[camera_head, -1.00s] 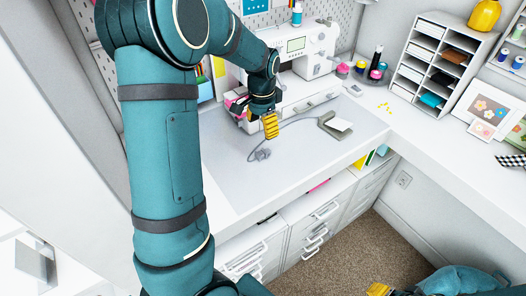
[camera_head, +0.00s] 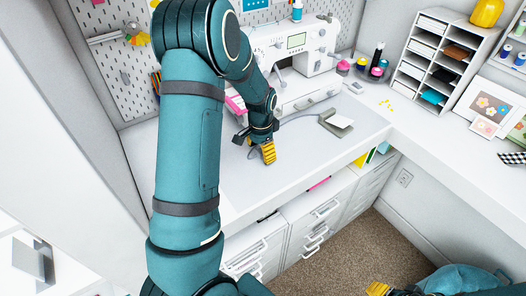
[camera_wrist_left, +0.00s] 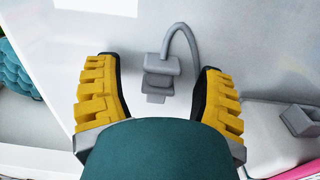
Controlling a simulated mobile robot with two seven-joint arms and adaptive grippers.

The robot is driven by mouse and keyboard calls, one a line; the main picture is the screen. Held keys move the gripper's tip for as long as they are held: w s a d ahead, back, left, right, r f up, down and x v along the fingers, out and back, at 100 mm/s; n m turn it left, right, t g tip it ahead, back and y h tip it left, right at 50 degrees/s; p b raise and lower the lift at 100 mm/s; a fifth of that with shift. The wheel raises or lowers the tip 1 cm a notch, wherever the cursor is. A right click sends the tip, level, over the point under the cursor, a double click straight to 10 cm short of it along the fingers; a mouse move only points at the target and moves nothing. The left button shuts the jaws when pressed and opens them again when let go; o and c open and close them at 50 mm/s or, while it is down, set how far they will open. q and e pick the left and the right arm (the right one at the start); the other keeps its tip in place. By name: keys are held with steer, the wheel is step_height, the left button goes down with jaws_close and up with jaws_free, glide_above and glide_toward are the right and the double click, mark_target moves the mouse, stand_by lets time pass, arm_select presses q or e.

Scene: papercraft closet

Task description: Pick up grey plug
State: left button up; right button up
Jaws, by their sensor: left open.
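The grey plug (camera_wrist_left: 160,76) lies on the white desk in the left wrist view, with its grey cable (camera_wrist_left: 185,38) curving up and away. My left gripper (camera_wrist_left: 160,88) is open, with one yellow finger on each side of the plug and clear gaps between. In the head view, my left gripper (camera_head: 266,152) is low over the desk at the plug and hides most of it. Whether the fingers touch the desk is unclear. My right gripper (camera_head: 378,289) shows only as yellow fingertips at the bottom edge.
A white sewing machine (camera_head: 298,50) stands behind the left gripper. Thread spools and a white shelf unit (camera_head: 437,60) stand further right. Drawers are below the desk edge.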

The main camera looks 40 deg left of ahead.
arm_select(q)
jaws_close()
steer(key=shift+r, duration=0.1)
